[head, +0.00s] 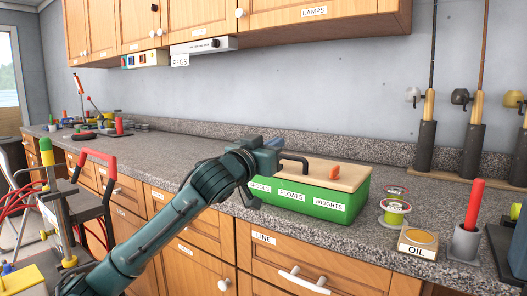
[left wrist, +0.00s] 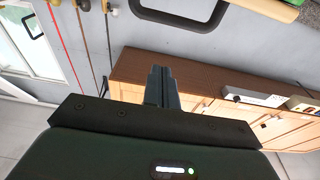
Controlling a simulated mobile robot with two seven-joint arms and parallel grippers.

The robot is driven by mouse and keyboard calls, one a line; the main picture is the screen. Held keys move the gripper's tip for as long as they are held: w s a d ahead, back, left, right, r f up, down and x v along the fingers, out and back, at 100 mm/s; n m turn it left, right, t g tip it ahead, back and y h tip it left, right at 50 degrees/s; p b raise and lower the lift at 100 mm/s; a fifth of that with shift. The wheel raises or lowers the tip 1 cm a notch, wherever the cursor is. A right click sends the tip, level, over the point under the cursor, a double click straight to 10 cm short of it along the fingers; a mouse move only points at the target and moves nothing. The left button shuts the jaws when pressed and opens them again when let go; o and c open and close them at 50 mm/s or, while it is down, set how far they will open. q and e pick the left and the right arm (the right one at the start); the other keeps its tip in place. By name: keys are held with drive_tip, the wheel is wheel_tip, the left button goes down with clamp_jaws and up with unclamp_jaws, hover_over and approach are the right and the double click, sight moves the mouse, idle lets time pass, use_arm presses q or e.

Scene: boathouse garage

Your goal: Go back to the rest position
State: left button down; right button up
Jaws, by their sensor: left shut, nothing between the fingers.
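My left arm reaches in from the lower left of the head view. Its left gripper (head: 274,144) is at the left end of the green tackle box, in front of the wall. In the left wrist view, the two dark fingers of the left gripper (left wrist: 162,88) are together with nothing between them. The green box (head: 310,205) stands on the counter with a wooden lid (head: 335,176) on top. A dark handle (head: 296,158) shows close to the gripper; I cannot tell whether they touch. My right gripper is not in view.
The granite counter (head: 235,205) runs along the wall under wooden cabinets (head: 185,20). Line spools (head: 394,213), an OIL box (head: 417,243) and a red stick in a grey holder (head: 466,240) stand right of the box. Rods (head: 427,130) stand behind. A red-handled cart (head: 95,190) is at left.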

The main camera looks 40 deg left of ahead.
use_arm(q)
drive_tip(key=s, duration=0.4)
drive_tip(key=shift+s+d+f+b, duration=0.15)
drive_tip(key=shift+d+f+b, duration=0.1)
drive_tip(key=shift+b, duration=0.1)
